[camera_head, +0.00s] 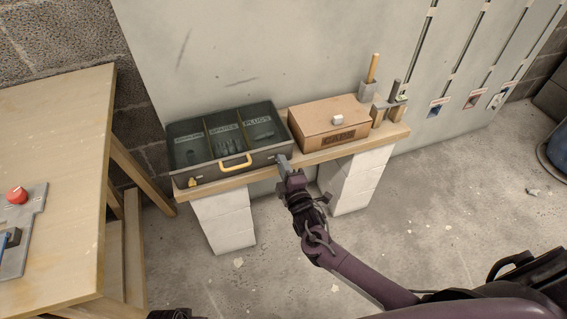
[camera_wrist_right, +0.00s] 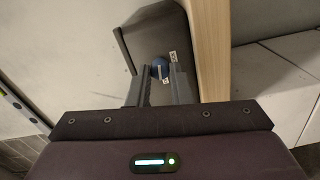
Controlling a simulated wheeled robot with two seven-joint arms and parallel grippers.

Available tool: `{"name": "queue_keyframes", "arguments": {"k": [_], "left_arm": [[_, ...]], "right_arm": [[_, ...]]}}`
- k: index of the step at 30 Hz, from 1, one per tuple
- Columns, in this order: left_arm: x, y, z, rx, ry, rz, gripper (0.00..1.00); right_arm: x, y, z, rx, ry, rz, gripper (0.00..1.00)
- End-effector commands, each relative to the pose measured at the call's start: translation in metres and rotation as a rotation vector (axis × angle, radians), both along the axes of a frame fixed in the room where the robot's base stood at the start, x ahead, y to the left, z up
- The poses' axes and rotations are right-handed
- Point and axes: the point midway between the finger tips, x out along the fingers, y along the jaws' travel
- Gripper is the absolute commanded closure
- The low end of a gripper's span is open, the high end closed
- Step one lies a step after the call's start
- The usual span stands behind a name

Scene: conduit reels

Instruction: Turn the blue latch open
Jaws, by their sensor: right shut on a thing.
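A dark grey open case (camera_head: 250,160) with three compartments and a yellow handle (camera_head: 235,163) sits on a wooden shelf. My right gripper (camera_head: 283,160) reaches the right end of the case's front face. In the right wrist view the blue latch (camera_wrist_right: 160,70) sits on the dark case face (camera_wrist_right: 148,40), between the tips of my right gripper (camera_wrist_right: 159,75), which is shut on it. Two small white labels (camera_wrist_right: 173,56) lie beside the latch. In the head view my gripper hides the latch.
A cardboard box (camera_head: 325,124) stands right of the case, with grey blocks (camera_head: 368,92) beyond it. The shelf (camera_head: 215,187) rests on pale blocks (camera_head: 222,218). A wooden bench (camera_head: 60,140) at the left carries a plate with a red knob (camera_head: 16,195). Bare floor lies in front.

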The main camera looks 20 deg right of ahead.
Motion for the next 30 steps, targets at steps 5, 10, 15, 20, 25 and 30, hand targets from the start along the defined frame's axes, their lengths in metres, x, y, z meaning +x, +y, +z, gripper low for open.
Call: {"name": "queue_keyframes", "arguments": {"k": [5,10,15,20,25,30], "left_arm": [[-0.002,0.003,-0.015,0.002,-0.005,0.007,0.64],[-0.005,0.005,-0.025,0.003,-0.008,0.012,0.64],[-0.006,0.006,-0.03,0.003,-0.01,0.013,0.64],[-0.006,0.006,-0.031,0.003,-0.01,0.014,0.64],[-0.006,0.007,-0.031,0.003,-0.01,0.014,0.64],[-0.006,0.006,-0.031,0.003,-0.01,0.013,0.64]], "right_arm": [[0.0,0.0,0.001,-0.101,-0.003,0.001,1.0],[0.0,0.0,0.0,-0.16,-0.004,0.0,1.0],[0.0,0.001,0.0,-0.188,-0.006,0.001,1.0],[0.0,0.001,0.0,-0.195,-0.007,0.001,1.0],[0.0,0.001,0.0,-0.195,-0.006,0.001,1.0],[0.0,0.001,0.0,-0.194,-0.006,0.001,0.72]]}}
